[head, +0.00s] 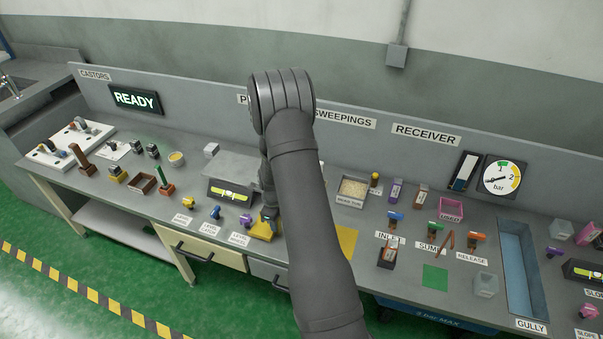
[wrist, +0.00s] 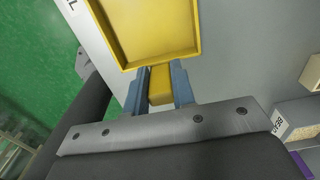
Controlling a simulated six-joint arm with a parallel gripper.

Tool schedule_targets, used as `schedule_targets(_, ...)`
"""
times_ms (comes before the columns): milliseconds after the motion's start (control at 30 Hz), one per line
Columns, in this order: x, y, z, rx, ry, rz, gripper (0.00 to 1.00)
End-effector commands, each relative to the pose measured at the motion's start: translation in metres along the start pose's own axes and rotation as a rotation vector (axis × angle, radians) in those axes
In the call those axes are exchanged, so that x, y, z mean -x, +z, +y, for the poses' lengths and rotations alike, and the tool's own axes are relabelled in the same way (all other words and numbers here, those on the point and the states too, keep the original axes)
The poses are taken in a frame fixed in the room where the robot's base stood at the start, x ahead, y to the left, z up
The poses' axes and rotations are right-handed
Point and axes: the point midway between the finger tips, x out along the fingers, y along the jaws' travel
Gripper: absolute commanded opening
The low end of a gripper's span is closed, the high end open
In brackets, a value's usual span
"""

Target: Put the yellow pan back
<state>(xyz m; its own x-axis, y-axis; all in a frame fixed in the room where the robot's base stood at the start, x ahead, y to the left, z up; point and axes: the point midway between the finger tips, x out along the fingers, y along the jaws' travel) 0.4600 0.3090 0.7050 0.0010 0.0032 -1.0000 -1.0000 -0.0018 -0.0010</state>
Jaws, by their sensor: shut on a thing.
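The yellow pan (wrist: 152,32) fills the top middle of the wrist view, a shallow square tray with a raised rim. The part of its inside that shows looks empty. My gripper (wrist: 160,84) is shut on the pan's short yellow handle, one blue-grey finger on each side. In the head view the pan (head: 262,231) is near the bench's front edge, left of my forearm, which hides part of the gripper. I cannot tell whether the pan touches the bench. A flat yellow square (head: 347,241) lies on the bench just right of my forearm, partly hidden by it.
A scale-like box with a yellow-green level window (head: 231,191) stands left of the pan. Small coloured knobs (head: 215,212) line the front edge beside it. Right of the yellow square are a block stand (head: 387,253), a green square (head: 434,278) and valve handles. A granule tray (head: 352,190) is behind.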

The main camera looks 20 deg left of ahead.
Motion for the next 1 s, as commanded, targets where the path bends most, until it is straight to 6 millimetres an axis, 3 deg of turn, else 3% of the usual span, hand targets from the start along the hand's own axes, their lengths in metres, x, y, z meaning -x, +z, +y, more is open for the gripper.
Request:
schedule_targets(200, -0.001, -0.001, -0.062, -0.003, -0.002, -0.001, 0.0)
schedule_targets(500, -0.001, -0.001, -0.135, -0.002, -0.002, -0.001, 0.0)
schedule_targets(800, -0.002, 0.0, -0.195, -0.001, -0.001, 0.0, 0.0)
schedule_targets(1000, -0.001, 0.0, -0.217, 0.0, 0.0, 0.0, 0.0)
